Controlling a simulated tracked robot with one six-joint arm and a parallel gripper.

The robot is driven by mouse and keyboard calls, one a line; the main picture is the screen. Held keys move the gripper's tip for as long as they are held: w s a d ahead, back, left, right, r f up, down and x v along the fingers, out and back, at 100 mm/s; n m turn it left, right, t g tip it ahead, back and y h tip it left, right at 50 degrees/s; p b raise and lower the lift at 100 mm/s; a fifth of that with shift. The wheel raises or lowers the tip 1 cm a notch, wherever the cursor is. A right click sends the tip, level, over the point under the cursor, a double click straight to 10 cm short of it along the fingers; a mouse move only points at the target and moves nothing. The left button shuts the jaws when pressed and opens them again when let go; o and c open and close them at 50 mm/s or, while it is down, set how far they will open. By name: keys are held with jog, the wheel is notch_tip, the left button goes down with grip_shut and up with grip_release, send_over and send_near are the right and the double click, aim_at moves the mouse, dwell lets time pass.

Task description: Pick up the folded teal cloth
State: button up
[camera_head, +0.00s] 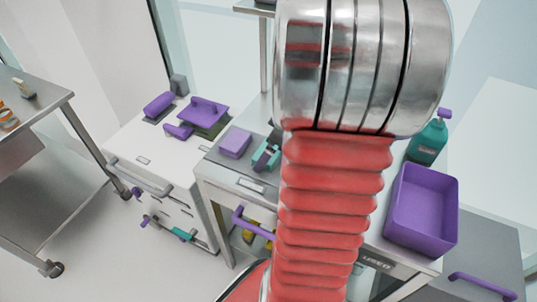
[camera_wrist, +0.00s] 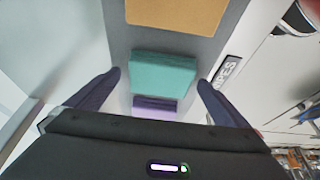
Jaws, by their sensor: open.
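The folded teal cloth (camera_wrist: 163,72) lies flat on a grey surface in the wrist view, in the middle of the picture. My gripper (camera_wrist: 159,79) is open, with one dark finger to the left of the cloth and one to the right. Nothing is held between the fingers. I cannot tell from this view how high the fingers are above the surface. In the head view my red and silver arm covers the middle, and I cannot make out the cloth there for certain.
A dark purple item (camera_wrist: 155,104) lies just below the cloth in the wrist view, and a tan board (camera_wrist: 177,14) lies above it. In the head view a purple bin (camera_head: 424,238), a teal bottle (camera_head: 428,143) and a purple block (camera_head: 235,143) stand on the counters.

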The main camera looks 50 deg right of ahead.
jog(key=shift+c, duration=0.6)
jog(key=c, duration=1)
jog(key=shift+r, duration=0.1)
notch_tip(320, 180, up, 10)
dwell(0.9)
